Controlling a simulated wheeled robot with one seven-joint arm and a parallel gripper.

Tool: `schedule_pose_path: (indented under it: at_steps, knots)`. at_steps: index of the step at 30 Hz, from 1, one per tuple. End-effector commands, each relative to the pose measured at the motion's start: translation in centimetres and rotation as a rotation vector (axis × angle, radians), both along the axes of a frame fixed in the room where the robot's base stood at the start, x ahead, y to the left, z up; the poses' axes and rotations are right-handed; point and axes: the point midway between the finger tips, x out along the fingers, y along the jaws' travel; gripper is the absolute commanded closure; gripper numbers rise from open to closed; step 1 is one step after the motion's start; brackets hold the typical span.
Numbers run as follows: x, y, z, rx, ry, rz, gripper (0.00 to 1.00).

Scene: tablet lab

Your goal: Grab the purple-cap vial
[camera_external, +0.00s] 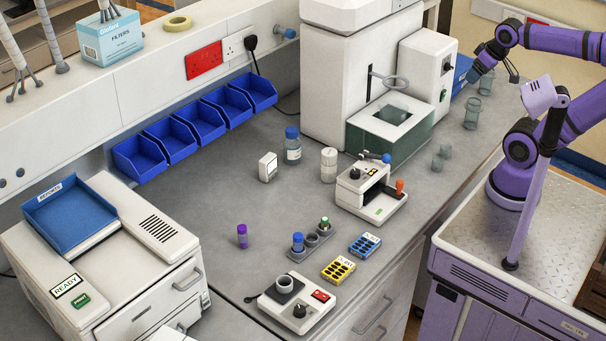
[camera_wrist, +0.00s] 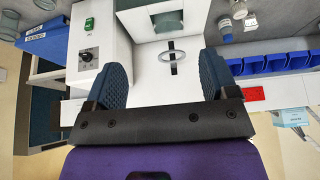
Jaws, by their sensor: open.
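The purple-cap vial (camera_external: 242,236) stands upright on the grey bench in the external view, left of a small grey rack (camera_external: 312,244). I cannot make it out in the wrist view. My gripper (camera_external: 475,70) is at the far right end of the bench, high up beside the tall white machine and far from the vial. In the wrist view my gripper (camera_wrist: 163,74) shows two dark blue ribbed fingers spread wide, with nothing between them.
The rack holds a blue-cap vial (camera_external: 298,242) and a green-cap vial (camera_external: 325,224). A white stirrer (camera_external: 300,302), a yellow block (camera_external: 338,270) and a blue block (camera_external: 365,244) are nearby. A printer (camera_external: 110,240) stands left. Bench left of the purple-cap vial is clear.

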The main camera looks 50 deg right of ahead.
Motion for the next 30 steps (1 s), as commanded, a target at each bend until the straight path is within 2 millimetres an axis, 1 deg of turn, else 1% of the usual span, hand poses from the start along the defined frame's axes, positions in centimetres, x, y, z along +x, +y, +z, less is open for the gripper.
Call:
schedule_pose_path:
  at_steps: [1,2,3,11,14,17,20,21,26,30]
  knots:
    - [0.0,0.0,0.0,0.0,0.0,0.0,0.23]
    - [0.0,0.0,0.0,0.0,0.0,0.0,0.3]
    - [0.0,0.0,0.0,0.0,0.0,0.0,0.39]
    - [0.0,0.0,0.0,0.0,0.0,0.001,0.39]
    - [0.7,0.3,0.4,-0.001,0.002,0.014,0.39]
    - [2.5,0.9,1.2,-0.005,0.006,0.046,0.39]
    - [5.3,2.2,2.4,-0.01,0.012,0.097,0.39]
    - [6.6,2.8,2.8,-0.013,0.013,0.12,0.39]
    - [11.8,5.9,4.1,-0.021,0.018,0.211,0.39]
    - [16.3,9.2,4.6,-0.027,0.022,0.29,0.39]
